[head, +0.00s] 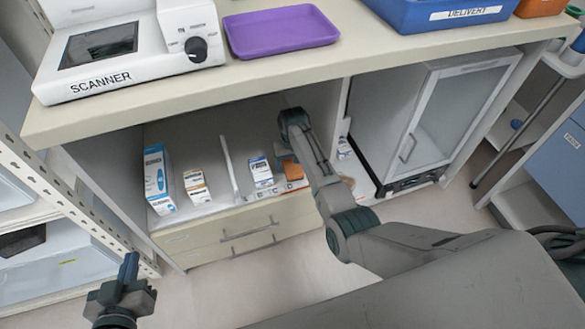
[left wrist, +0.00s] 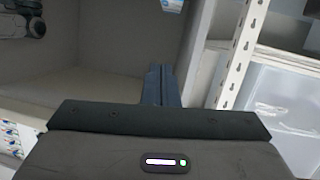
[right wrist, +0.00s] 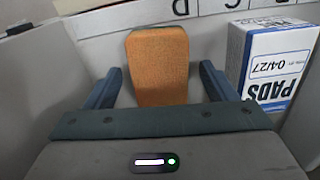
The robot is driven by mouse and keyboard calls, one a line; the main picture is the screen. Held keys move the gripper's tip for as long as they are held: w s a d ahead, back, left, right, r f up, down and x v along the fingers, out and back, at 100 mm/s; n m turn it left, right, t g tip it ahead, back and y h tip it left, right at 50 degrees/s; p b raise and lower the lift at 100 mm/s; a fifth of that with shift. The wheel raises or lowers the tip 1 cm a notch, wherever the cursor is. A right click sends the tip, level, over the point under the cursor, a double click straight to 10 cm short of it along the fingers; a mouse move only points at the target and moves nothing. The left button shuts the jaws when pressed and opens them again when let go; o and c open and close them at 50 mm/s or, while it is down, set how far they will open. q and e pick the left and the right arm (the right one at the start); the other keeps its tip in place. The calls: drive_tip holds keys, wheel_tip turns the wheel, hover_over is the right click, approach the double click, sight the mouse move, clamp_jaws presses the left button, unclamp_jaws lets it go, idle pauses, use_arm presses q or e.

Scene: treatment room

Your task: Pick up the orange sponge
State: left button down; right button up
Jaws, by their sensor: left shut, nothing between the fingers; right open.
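The orange sponge (right wrist: 158,66) stands between the two spread fingers of my right gripper (right wrist: 157,85) in the right wrist view, with a gap on each side. In the head view the sponge (head: 293,171) shows partly behind my right gripper (head: 285,153), on the cabinet shelf (head: 212,207) below the counter. My right gripper is open and reaches into the shelf. My left gripper (head: 130,268) is shut and empty at the lower left of the head view; its closed fingers (left wrist: 160,85) also show in the left wrist view.
A PADS box (right wrist: 275,60) stands close right of the right gripper's finger; it shows in the head view (head: 261,171). The counter edge (head: 250,93) overhangs the shelf.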

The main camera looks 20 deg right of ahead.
use_arm(q)
drive_tip(key=shift+w+r+t, duration=0.5)
drive_tip(key=shift+r+t, duration=0.1)
drive_tip(key=shift+r, duration=0.25)
use_arm(e)
drive_tip(key=shift+f, duration=0.45)
drive_tip(key=c, duration=1)
drive_tip(key=shift+c, duration=0.2)
